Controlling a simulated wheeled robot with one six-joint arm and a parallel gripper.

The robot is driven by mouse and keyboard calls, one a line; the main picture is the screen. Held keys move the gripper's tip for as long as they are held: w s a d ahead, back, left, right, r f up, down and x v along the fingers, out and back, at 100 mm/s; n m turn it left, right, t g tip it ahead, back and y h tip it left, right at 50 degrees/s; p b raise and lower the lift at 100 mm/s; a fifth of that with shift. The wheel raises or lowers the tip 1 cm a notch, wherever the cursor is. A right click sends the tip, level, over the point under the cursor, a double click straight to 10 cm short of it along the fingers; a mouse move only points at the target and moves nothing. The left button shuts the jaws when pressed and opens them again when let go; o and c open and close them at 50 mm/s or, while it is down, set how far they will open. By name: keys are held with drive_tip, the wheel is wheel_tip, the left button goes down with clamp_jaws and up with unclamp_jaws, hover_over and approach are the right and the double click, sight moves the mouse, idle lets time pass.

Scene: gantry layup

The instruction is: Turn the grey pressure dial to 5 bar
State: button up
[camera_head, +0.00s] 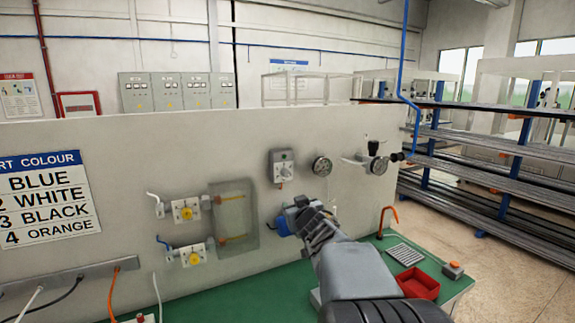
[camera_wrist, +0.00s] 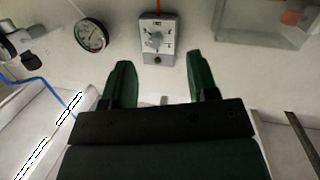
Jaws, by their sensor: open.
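A grey dial (camera_wrist: 154,40) with marks around it sits on a small pale box on the wall panel in the wrist view. The same dial shows in the head view (camera_head: 284,171); its setting is too small to read. A round pressure gauge (camera_head: 322,166) is mounted beside it, and also shows in the wrist view (camera_wrist: 91,35); its needle reading is unclear. My gripper (camera_wrist: 159,60) is open and empty, its two dark green fingers apart and pointing towards the panel. In the head view my gripper (camera_head: 305,218) is below the dial box, apart from it.
A valve assembly with a black knob (camera_head: 374,147) juts from the panel at right. A clear box (camera_head: 232,220) and two yellow-knobbed valves (camera_head: 186,211) (camera_head: 193,256) are at left. A red tray (camera_head: 418,284) and orange hook (camera_head: 388,216) are on the green bench.

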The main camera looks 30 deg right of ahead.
sight(288, 175)
drive_tip(key=d+r+n+t+y+p, duration=0.2)
drive_tip(key=d+r+y, duration=0.1)
drive_tip(key=d+r, duration=0.15)
drive_tip(key=w+p, duration=0.1)
drive_tip(key=w, duration=0.3)
drive_tip(key=w+d+p, duration=0.1)
drive_tip(key=w, duration=0.4)
drive_tip(key=w+p, duration=0.1)
drive_tip(key=w, duration=0.4)
drive_tip(key=shift+d+f, duration=0.2)
drive_tip(key=shift+d, duration=0.2)
drive_tip(key=shift+c, duration=0.2)
drive_tip(key=shift+n, duration=0.3)
drive_tip(key=c, duration=0.9)
